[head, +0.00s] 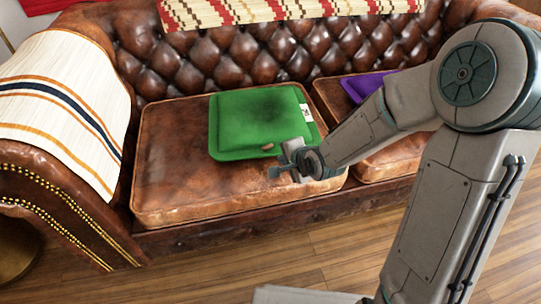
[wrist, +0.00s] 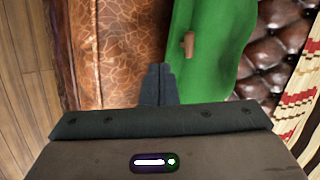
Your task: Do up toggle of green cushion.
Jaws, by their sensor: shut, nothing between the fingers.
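A green cushion (head: 258,120) lies flat on the left seat of a brown leather sofa, with a white tag at its right edge. A small brown wooden toggle (head: 267,147) sits near the cushion's front edge. In the wrist view the toggle (wrist: 188,44) lies on the green cushion (wrist: 212,50), ahead and to the right of my fingertips. My gripper (head: 276,173) is just in front of the cushion's front edge, over the brown seat. In the wrist view my gripper (wrist: 158,72) is shut and empty, apart from the toggle. Any loop for the toggle cannot be made out.
The leather seat (head: 168,170) has free room left of and in front of the cushion. A purple cushion (head: 366,84) lies on the right seat, partly behind my arm. A striped throw (head: 66,100) covers the left armrest. The tufted backrest (head: 240,50) rises behind.

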